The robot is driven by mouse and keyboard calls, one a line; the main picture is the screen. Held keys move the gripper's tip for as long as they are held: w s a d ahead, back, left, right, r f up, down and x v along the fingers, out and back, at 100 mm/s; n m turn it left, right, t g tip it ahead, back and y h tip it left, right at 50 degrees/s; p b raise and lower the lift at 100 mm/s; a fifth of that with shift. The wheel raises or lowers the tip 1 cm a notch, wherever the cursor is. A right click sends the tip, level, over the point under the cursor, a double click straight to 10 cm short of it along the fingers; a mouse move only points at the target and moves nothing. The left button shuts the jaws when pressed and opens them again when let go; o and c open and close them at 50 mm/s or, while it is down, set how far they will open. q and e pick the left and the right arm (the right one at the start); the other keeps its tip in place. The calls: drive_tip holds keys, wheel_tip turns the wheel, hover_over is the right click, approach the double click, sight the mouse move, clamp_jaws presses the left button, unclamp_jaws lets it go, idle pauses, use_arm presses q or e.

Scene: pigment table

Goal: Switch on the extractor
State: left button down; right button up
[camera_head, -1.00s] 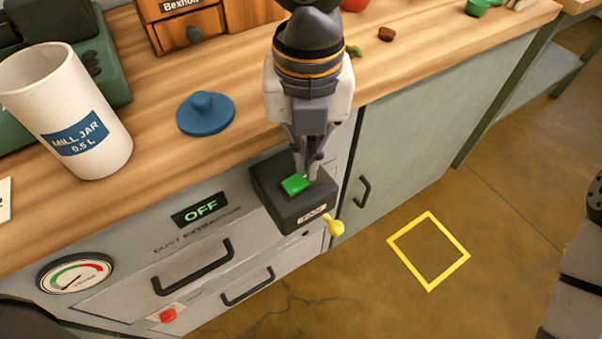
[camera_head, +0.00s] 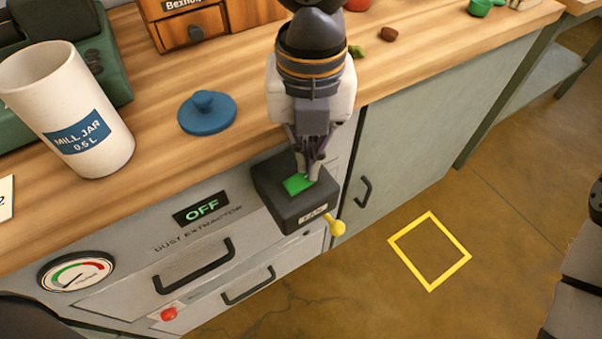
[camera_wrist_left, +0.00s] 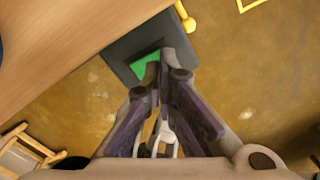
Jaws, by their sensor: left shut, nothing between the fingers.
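The dust extractor is the grey cabinet front under the bench, and its display (camera_head: 201,209) reads OFF in green. A dark box labelled FAN (camera_head: 294,215) juts from the cabinet front, with a green button (camera_head: 297,184) on its top and a yellow knob (camera_head: 337,228) at its lower corner. My left gripper (camera_head: 307,176) is shut and empty, pointing down with its fingertips at the green button. In the left wrist view the fingertips (camera_wrist_left: 167,72) overlap the edge of the green button (camera_wrist_left: 143,66); I cannot tell whether they touch it.
A white mill jar (camera_head: 76,120) and a blue lid (camera_head: 207,113) stand on the wooden bench. A pressure gauge (camera_head: 76,271), drawer handles and a red button (camera_head: 169,314) are on the cabinet front. A yellow square (camera_head: 430,250) marks open floor at right.

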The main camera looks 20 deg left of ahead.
use_arm(q)
drive_tip(key=shift+f, duration=1.15)
use_arm(e)
drive_tip(key=shift+s, duration=0.1)
idle(0.6)
use_arm(q)
drive_tip(key=shift+r+p, duration=2.25)
drive_tip(key=shift+r, duration=1.4)
use_arm(e)
drive_tip(key=w+r+t, duration=0.2)
drive_tip(key=w+r, duration=0.3)
drive_tip(key=shift+w+r, duration=0.25)
drive_tip(key=shift+w, duration=0.15)
use_arm(q)
drive_tip(key=shift+f, duration=0.15)
